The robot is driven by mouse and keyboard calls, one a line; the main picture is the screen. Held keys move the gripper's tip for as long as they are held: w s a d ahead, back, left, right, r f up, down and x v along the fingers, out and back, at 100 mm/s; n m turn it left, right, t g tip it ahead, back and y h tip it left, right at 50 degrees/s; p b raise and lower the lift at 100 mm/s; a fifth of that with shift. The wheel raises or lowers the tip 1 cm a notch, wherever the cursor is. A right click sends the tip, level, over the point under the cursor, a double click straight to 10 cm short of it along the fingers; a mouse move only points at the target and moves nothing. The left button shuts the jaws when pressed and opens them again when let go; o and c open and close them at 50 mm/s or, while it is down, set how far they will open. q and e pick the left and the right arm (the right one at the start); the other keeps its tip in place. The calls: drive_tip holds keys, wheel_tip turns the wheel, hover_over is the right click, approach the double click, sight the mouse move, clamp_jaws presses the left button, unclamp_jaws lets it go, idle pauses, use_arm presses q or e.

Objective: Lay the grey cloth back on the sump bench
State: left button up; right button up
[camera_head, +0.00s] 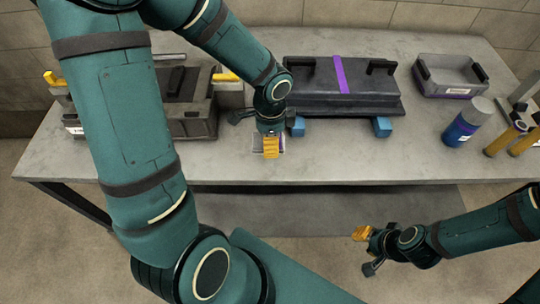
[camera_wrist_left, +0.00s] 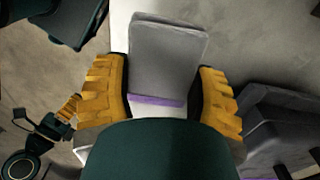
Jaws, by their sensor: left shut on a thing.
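The grey cloth (camera_wrist_left: 165,58) is a folded grey pad with a purple stripe; it shows between the yellow fingers of my left gripper (camera_wrist_left: 163,98) in the left wrist view. In the head view my left gripper (camera_head: 271,147) points down at the front edge of the sump bench (camera_head: 330,163), shut on the cloth. Only a small edge of the cloth (camera_head: 257,143) shows there beside the fingers. I cannot tell whether it touches the bench top. My right gripper (camera_head: 362,234) hangs in front of the bench, low over the floor; its finger opening is unclear.
A dark sump (camera_head: 310,88) with a purple band rests on blue blocks (camera_head: 382,127) behind my left gripper. A dark crate (camera_head: 195,118) stands left, a grey bin (camera_head: 450,75) back right, a blue bottle (camera_head: 464,124) at right. The front strip between gripper and bottle is clear.

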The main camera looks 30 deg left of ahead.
use_arm(q)
drive_tip(key=shift+w+f+b, duration=0.1)
drive_tip(key=shift+f+b, duration=0.85)
drive_tip(key=shift+f, duration=2.1)
drive_tip(key=shift+f, duration=0.15)
drive_tip(key=o, duration=1.1)
